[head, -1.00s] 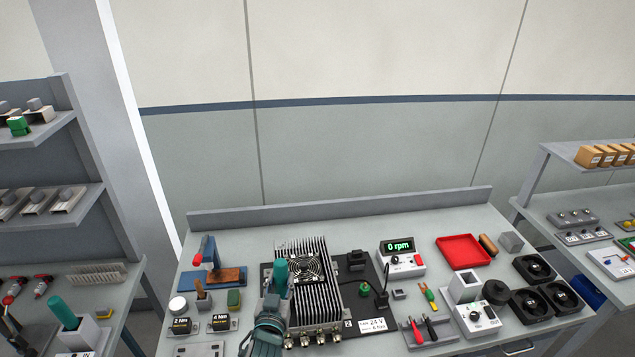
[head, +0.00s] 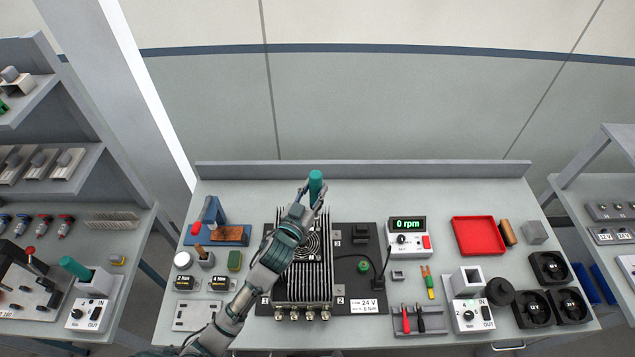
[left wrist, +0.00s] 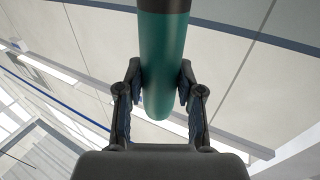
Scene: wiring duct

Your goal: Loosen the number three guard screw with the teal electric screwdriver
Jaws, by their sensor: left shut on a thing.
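My left gripper (head: 311,194) is shut on the teal electric screwdriver (head: 316,182), held upright over the far end of the finned unit (head: 287,293). In the left wrist view the teal handle (left wrist: 163,65) stands between the two finger pads, its rounded end toward the palm. The finned unit has a round fan guard (head: 312,246) on top, partly covered by my left arm. Small number tags stand around the unit. The guard screws are too small or hidden to make out, and the screwdriver's tip is not visible. My right gripper is not in view.
A readout (head: 408,225) shows 0 rpm. A white holder (head: 467,281) stands empty at the right, near black fans (head: 535,308) and a red tray (head: 478,236). A clamp (head: 214,213) is at the left.

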